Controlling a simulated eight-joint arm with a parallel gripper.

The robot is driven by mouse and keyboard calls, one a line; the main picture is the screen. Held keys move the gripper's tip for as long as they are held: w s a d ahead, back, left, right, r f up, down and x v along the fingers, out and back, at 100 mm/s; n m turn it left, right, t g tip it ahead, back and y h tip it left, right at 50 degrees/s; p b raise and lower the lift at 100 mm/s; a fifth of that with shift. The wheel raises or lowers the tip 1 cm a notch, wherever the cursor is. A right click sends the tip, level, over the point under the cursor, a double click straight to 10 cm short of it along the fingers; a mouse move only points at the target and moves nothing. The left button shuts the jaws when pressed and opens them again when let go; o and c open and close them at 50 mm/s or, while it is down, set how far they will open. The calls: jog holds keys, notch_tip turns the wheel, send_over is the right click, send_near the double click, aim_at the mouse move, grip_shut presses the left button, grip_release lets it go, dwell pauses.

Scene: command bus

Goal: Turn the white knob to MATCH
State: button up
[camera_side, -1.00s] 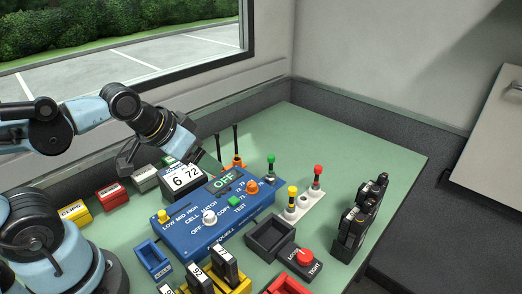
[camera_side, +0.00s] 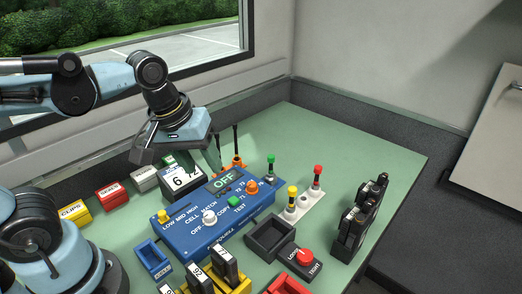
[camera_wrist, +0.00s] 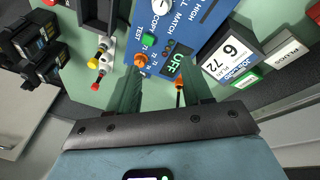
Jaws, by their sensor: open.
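The white knob (camera_side: 209,216) stands on the top of the blue control box (camera_side: 180,243), among the printed words OFF, CELL, MATCH, COPY and TEST. The knob also shows at the top edge of the wrist view (camera_wrist: 167,3), partly cut off. The box's display (camera_side: 224,180) reads OFF. My gripper (camera_side: 180,162) is above the table behind the box, near the 6 72 card block. In the wrist view its two green-tinted fingers (camera_wrist: 160,90) are spread apart with nothing between them. It is apart from the knob.
Black radios (camera_side: 358,215) stand at right. Labelled blocks (camera_side: 111,195) line the back left.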

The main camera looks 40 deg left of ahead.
aim_at(209, 214)
jog(key=shift+s+d+f+n+g, duration=0.25)
jog(key=shift+d+f+n+g, duration=0.25)
jog(key=shift+f+n, duration=0.85)
jog(key=shift+s+d+f+n+g, duration=0.25)
jog(key=shift+f+n+g, duration=0.35)
jog(key=shift+f, duration=1.4)
jog(key=shift+s+d+f+n+g, duration=0.2)
jog(key=shift+d+f+n+g, duration=0.25)
jog(key=shift+f+n, duration=0.9)
jog(key=shift+f+m, duration=0.3)
grip_shut()
